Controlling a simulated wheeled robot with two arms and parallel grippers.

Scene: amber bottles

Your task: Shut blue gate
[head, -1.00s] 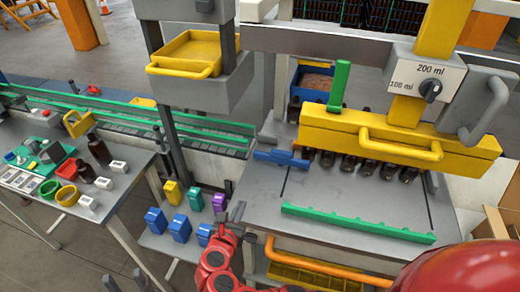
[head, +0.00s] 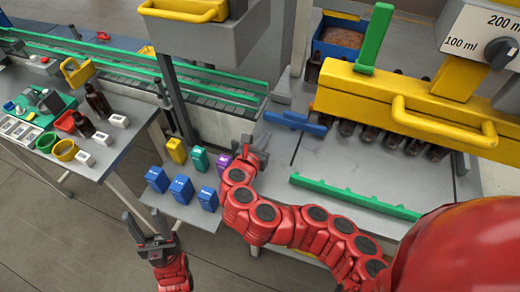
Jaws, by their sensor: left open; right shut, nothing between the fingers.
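The blue gate (head: 295,122) is a flat blue bar at the left edge of the grey filling bench, left of the row of dark bottles (head: 385,136) under the yellow filling head. My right gripper (head: 257,148) is shut and empty, just below and left of the blue gate, with a visible gap between them. My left gripper (head: 149,226) is open and empty, low in the view, in front of the lower shelf and well away from the gate.
A green toothed bar (head: 352,197) lies across the front of the bench. The yellow filling head (head: 400,105) with its handle overhangs the bottles. Blue, yellow, green and purple blocks (head: 181,190) stand on the lower shelf. Bare bench (head: 335,160) lies right of the gate.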

